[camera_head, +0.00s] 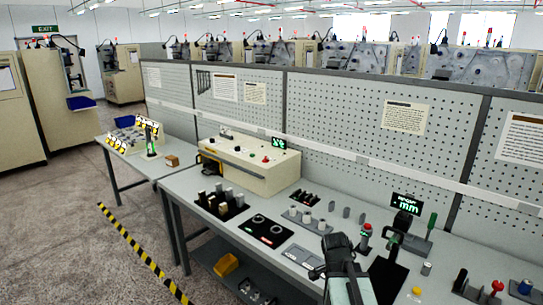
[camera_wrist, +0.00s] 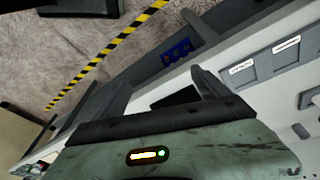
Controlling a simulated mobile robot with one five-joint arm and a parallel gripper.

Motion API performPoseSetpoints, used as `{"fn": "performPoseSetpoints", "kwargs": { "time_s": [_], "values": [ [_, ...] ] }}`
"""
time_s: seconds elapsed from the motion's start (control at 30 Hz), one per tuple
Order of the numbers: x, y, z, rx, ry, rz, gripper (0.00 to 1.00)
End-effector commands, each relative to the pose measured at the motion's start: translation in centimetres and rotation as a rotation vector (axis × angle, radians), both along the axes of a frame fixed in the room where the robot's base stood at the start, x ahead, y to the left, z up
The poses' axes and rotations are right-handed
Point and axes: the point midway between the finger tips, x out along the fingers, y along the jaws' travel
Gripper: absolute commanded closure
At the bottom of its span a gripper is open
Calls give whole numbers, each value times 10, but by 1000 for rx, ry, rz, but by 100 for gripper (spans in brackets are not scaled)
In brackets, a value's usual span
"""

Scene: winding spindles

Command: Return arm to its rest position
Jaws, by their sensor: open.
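My gripper (camera_wrist: 160,84) shows in the wrist view with its two grey fingers spread wide apart and nothing held between them. Behind the fingers are the bench edge, the floor and a dark patch beyond the gap. In the head view my arm (camera_head: 345,283) rises from the bottom edge in front of the workbench (camera_head: 300,235). The fingertips cannot be made out clearly there.
On the bench are a cream machine (camera_head: 250,165), a black tray of spindles (camera_head: 221,203), a black panel with two rings (camera_head: 265,231) and a gauge with a green display (camera_head: 406,203). A pegboard (camera_head: 340,110) stands behind. Open floor (camera_head: 60,215) with striped tape lies left.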

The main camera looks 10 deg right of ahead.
Motion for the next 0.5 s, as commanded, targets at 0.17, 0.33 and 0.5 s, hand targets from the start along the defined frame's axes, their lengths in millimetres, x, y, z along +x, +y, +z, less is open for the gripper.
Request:
{"fn": "performPoseSetpoints", "kwargs": {
  "time_s": [0.17,0.33,0.5],
  "values": [
    [8,117,-10,94,65,502,15],
    [0,156,-12,179,112,943,15],
    [-3,163,-12,204,136,1216,15]
  ]
}}
